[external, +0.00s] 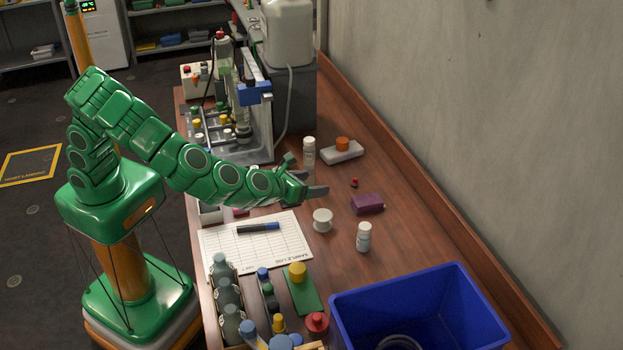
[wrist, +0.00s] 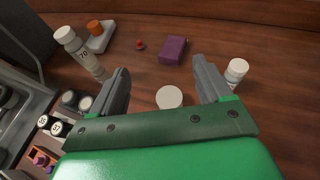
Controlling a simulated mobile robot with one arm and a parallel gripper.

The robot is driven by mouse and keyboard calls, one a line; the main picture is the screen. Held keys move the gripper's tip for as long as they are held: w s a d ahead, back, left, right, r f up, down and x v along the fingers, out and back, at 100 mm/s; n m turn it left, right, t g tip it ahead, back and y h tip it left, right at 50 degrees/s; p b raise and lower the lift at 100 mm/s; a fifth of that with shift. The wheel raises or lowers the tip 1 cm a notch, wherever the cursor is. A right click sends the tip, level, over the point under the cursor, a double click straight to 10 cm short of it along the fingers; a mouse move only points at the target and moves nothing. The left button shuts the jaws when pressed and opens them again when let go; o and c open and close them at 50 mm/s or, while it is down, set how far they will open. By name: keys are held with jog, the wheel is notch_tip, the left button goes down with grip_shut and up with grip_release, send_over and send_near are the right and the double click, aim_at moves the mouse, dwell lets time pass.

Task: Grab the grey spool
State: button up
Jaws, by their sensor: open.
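The grey spool (external: 322,219) is a small, pale, round piece standing on the wooden bench, right of the paper sheet. In the wrist view its round pale top (wrist: 169,98) shows between my two fingers, nearer my palm than the fingertips in the picture. My gripper (external: 312,183) is open and empty, and appears just behind the spool in the external view. In the wrist view the gripper (wrist: 160,72) has its grey fingers spread wide. I cannot tell its exact height above the bench; no contact with the spool shows.
White bottles (external: 309,148) (external: 364,237) stand on either side of my gripper. A purple block (external: 367,203), a red knob (external: 355,182) and an orange-topped grey block (external: 342,151) lie farther right. A blue bin (external: 420,302) fills the front. A marker (external: 258,228) lies on the sheet.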

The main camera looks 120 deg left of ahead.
send_near(328, 216)
jog(key=a+f, duration=0.2)
jog(key=a, duration=0.1)
jog(key=shift+a, duration=0.3)
jog(key=shift+f+x, duration=0.15)
jog(key=shift+x, duration=1.8)
jog(key=shift+f+x, duration=0.15)
jog(key=shift+x, duration=1.8)
jog(key=shift+d, duration=0.15)
jog(key=c, duration=0.8)
